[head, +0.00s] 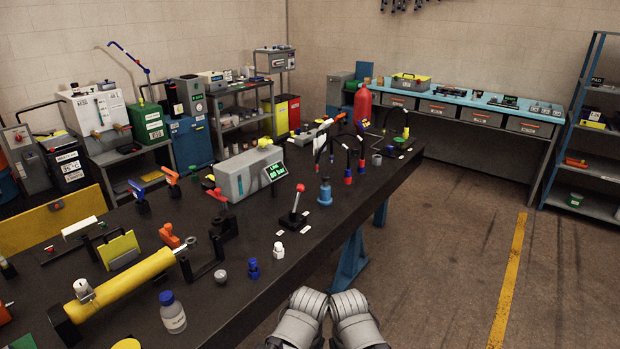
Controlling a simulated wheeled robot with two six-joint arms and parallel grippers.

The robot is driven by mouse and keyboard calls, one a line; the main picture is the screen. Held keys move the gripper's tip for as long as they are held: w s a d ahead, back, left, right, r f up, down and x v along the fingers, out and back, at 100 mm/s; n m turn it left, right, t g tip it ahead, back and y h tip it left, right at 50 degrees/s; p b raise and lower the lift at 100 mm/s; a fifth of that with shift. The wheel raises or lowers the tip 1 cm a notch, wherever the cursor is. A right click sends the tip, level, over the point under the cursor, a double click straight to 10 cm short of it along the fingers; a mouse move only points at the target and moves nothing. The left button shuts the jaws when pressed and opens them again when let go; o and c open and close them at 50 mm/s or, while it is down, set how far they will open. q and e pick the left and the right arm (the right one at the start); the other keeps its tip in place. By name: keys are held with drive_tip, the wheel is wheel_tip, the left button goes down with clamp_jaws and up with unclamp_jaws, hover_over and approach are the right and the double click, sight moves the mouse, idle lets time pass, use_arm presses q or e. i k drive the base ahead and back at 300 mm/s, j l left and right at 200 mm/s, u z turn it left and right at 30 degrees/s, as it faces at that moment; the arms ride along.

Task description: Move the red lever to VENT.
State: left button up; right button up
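A lever with a red knob (300,188) stands on a dark base (293,220) near the front edge of the black bench (335,212). Its shaft leans slightly right at the top. Small white labels lie around the base; their lettering is too small to read, so I cannot tell which one is VENT. Behind it a grey box (240,176) carries a green-lit display (276,171) that seems to read a line pressure of 80 bar. Two grey segments of my arms show at the bottom centre, short of the bench. Neither gripper's fingers are in view.
A blue fitting (325,192) stands right of the lever and a small white fitting (279,251) in front of it. A yellow cylinder (120,285) and a bottle (172,313) are at the left. Black hoses (352,150) arch farther back. The floor at right is open.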

sight(300, 188)
drive_tip(key=i+l, duration=0.35)
drive_tip(key=i+l+u, duration=0.1)
drive_tip(key=i+l, duration=0.2)
drive_tip(key=l, duration=0.25)
drive_tip(key=i+l, duration=0.35)
drive_tip(key=l, duration=0.15)
drive_tip(key=i+l+u, duration=0.1)
drive_tip(key=i+l, duration=0.2)
drive_tip(key=l, duration=0.15)
